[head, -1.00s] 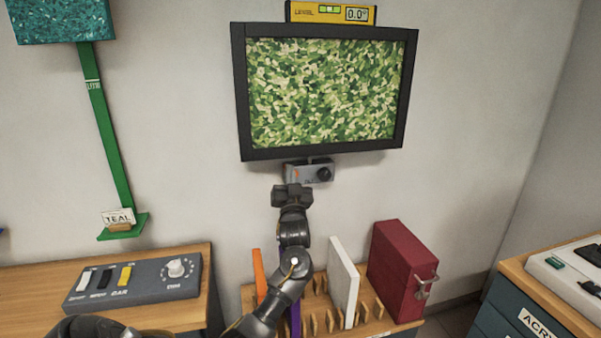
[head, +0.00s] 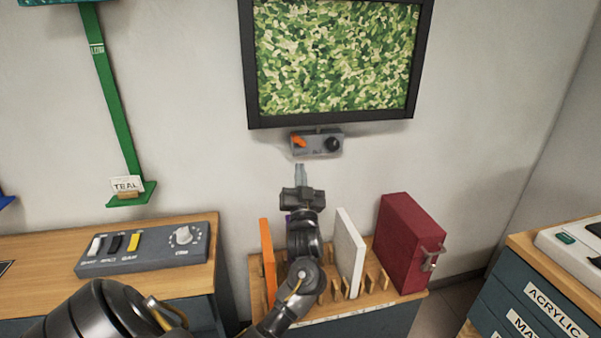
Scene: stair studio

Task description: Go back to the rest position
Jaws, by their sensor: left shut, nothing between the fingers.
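My left gripper (head: 299,176) is in the middle of the head view, pointing up toward the wall. Its fingers are shut with nothing between them. It is below a small grey wall box (head: 317,143) with an orange switch and a black knob, and appears apart from it. My left arm comes in from the bottom left and passes in front of the slotted wooden rack. My right gripper is not in view.
The wooden rack (head: 391,295) holds an orange panel (head: 267,262), a white panel (head: 348,252) and a dark red case (head: 407,243). A framed green picture (head: 335,60) hangs above. A switch panel (head: 143,250) lies on the left desk. A drawer cabinet (head: 545,300) stands right.

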